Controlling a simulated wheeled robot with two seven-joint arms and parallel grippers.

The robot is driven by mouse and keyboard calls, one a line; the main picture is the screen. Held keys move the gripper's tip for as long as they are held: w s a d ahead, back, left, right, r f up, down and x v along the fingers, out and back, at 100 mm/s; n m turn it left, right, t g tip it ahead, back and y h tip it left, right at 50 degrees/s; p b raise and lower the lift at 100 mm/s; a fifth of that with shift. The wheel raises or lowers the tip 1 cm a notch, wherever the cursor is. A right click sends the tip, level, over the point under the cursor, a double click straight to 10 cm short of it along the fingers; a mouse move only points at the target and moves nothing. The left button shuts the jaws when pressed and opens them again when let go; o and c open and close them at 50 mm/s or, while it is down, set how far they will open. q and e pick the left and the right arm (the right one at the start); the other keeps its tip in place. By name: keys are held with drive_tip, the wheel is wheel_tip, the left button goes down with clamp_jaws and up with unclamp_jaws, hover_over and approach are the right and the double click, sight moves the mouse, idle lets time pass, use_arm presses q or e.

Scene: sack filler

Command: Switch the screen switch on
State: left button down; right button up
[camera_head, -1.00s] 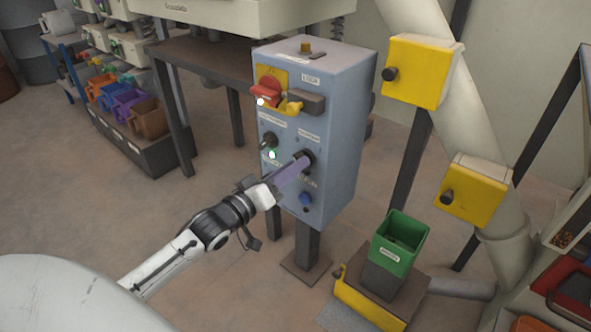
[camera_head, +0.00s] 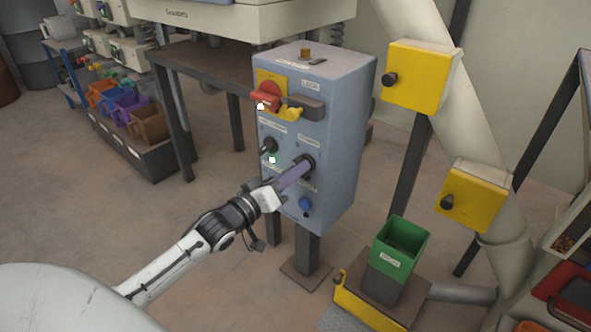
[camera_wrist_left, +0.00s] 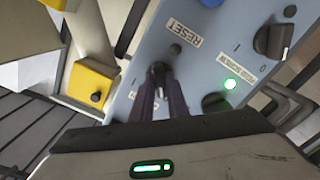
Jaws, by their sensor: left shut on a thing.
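A blue-grey control box (camera_head: 340,150) stands on a post in the middle of the head view, with several knobs and buttons on its front. My left gripper (camera_head: 303,167) reaches in from the lower left. Its purple fingers are shut on a dark rotary switch (camera_head: 309,160) on the right of the panel. In the left wrist view the closed fingertips (camera_wrist_left: 160,72) hold this knob, and they hide most of it. The label above the knob is too small to read, so I cannot tell its setting. My right gripper is not in view.
A red handle (camera_head: 266,97) on a yellow plate sits above. A dark knob (camera_head: 269,145) and lit lamp (camera_head: 272,159) are left of the held switch. A blue button (camera_head: 306,203) is below it. A green bin (camera_head: 401,243) and yellow boxes (camera_head: 417,75) stand right.

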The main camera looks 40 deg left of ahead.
use_arm(q)
drive_tip(key=m+p, duration=0.8)
drive_tip(key=m, duration=0.7)
drive_tip(key=shift+p, duration=0.35)
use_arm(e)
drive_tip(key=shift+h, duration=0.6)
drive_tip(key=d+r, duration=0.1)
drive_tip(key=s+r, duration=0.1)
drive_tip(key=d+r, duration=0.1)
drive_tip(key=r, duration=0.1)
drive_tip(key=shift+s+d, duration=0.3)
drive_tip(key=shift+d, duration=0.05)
use_arm(q)
drive_tip(key=shift+m, duration=0.5)
drive_tip(key=c, duration=1.7)
unclamp_jaws()
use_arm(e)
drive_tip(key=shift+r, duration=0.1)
